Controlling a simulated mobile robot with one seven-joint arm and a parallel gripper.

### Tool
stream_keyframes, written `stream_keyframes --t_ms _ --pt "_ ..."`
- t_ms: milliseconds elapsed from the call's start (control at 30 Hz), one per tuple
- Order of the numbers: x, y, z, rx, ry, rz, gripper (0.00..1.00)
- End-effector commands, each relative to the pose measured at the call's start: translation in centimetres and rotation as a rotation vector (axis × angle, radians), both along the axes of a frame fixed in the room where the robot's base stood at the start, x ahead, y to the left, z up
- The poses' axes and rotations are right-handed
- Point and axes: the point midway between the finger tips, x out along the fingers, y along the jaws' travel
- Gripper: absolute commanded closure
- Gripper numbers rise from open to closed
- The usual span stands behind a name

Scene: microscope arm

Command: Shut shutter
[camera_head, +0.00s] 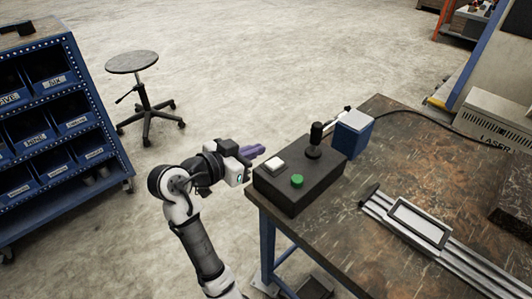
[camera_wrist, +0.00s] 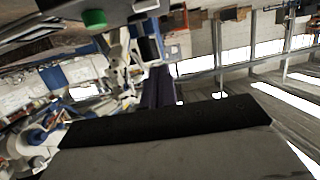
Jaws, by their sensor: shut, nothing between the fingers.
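My gripper (camera_head: 262,149) has purple fingers, shut and empty. It is in the air at the left of the table, beside the dark control box (camera_head: 318,188) and apart from it. The box carries a black joystick (camera_head: 315,140), a green button (camera_head: 297,181) and a white switch (camera_head: 274,163). A blue box with a pale top (camera_head: 353,135) stands behind it, with a small rod at its left. I cannot tell for certain which part is the shutter. In the wrist view the purple fingers (camera_wrist: 158,88) show near the middle, and the green button (camera_wrist: 95,18) shows at the top.
The brown table (camera_head: 372,237) holds a metal rail with a framed plate (camera_head: 418,222) at the right. A laser unit (camera_head: 497,118) stands behind, with a black cable running to it. A stool (camera_head: 133,62) and a blue bin rack (camera_head: 60,130) stand left; floor between is clear.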

Motion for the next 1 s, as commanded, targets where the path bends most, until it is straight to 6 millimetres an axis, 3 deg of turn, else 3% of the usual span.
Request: stream_keyframes --t_ms 200,767,867,967,1000 --pt "-1.4 1.5 0.9 0.0 0.0 0.002 1.0" --pt "-1.6 1.8 1.2 -0.002 -0.002 0.007 1.0" --pt "-0.8 3.1 2.3 -0.027 -0.033 0.088 1.0" --pt "0.3 6.8 5.0 -0.082 -0.117 0.276 1.0" --pt "0.6 9.0 6.6 -0.11 -0.169 0.376 1.0"
